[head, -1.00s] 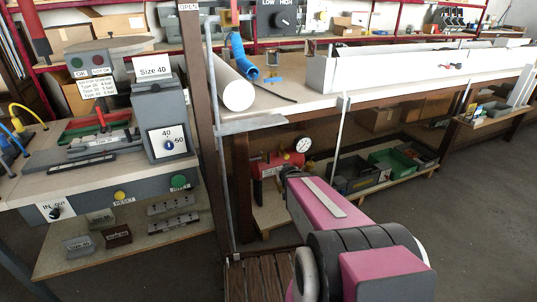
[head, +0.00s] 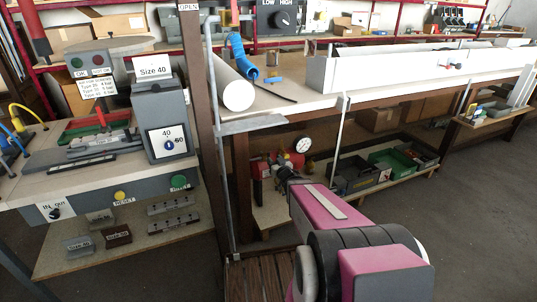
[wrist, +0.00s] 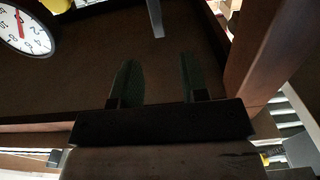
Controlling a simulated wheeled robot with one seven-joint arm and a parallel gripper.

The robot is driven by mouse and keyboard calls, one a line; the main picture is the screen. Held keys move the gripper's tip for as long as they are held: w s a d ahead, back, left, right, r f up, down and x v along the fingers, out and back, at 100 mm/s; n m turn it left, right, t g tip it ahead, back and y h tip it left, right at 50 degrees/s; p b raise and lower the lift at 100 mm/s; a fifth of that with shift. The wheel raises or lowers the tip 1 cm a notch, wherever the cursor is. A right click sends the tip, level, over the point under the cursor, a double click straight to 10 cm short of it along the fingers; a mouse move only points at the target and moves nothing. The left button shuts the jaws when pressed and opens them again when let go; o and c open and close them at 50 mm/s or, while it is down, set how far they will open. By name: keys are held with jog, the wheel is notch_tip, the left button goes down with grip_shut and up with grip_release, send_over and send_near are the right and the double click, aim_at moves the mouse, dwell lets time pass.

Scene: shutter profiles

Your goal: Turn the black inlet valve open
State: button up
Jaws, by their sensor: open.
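My gripper (wrist: 158,78) is open in the wrist view, with two dark green fingers apart and nothing between them. In the head view my gripper (head: 284,172) is a small dark shape under the bench, in front of the red unit (head: 262,166). A white round pressure gauge (head: 303,144) stands above and right of it; the gauge also shows at the upper left of the wrist view (wrist: 25,32). I cannot make out the black inlet valve as a separate thing; my gripper and arm may cover it.
A bench leg (head: 240,185) stands left of the red unit. Dark and green bins (head: 390,160) lie on the lower shelf to the right. In the wrist view a brown beam (wrist: 265,50) runs close to the right of the fingers. The bench top (head: 290,95) is overhead.

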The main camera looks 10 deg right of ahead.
aim_at(269, 153)
jog(key=x, duration=0.7)
jog(key=shift+w, duration=0.25)
grip_shut()
